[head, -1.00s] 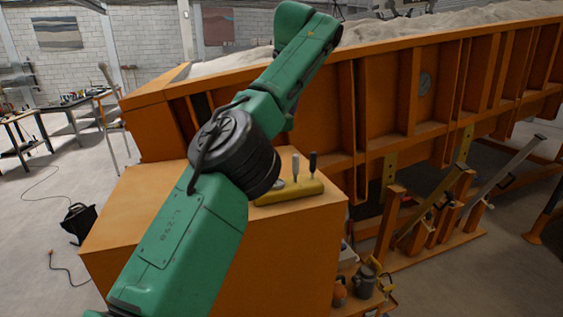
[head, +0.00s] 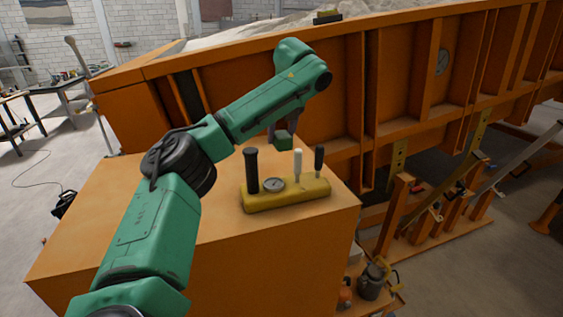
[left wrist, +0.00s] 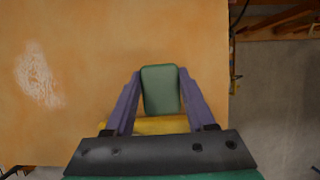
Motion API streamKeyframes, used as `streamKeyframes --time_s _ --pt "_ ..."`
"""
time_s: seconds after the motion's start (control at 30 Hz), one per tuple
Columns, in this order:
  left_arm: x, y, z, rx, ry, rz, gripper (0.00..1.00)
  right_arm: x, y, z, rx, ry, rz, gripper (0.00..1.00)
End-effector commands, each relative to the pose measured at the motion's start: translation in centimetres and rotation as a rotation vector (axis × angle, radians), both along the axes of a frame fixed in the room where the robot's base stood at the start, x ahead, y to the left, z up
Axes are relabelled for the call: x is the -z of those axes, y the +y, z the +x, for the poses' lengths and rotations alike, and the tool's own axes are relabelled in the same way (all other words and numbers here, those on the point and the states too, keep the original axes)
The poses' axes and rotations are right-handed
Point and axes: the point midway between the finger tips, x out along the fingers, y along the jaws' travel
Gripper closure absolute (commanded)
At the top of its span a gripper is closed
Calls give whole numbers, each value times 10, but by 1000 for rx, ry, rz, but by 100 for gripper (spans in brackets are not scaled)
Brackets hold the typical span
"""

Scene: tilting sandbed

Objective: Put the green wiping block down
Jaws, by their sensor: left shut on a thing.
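The green wiping block (left wrist: 160,91) is a rounded dark green pad between the two purple fingers of my left gripper (left wrist: 160,76) in the left wrist view. The gripper is shut on it. In the head view the block (head: 284,143) shows small below my left wrist, behind the yellow control panel (head: 287,203). It is over the far part of the orange cabinet top (head: 215,228). I cannot tell whether it touches that top. My right gripper is in neither view.
The panel carries a thick black lever (head: 251,170), a gauge (head: 274,184) and two thinner levers. The ribbed orange sandbed wall (head: 345,100) rises behind the cabinet. A small dark and yellow thing (head: 327,17) sits on its rim. The cabinet top's left part is clear.

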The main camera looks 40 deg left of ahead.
Motion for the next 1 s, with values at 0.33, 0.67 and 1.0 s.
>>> streamKeyframes --time_s 0.33,0.67,1.0 --pt "65 0 0 1 1 2 97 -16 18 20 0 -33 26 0" --pt "75 -1 0 3 -1 0 37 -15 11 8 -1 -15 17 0" --pt "75 -1 1 3 -2 1 15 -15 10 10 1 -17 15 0"
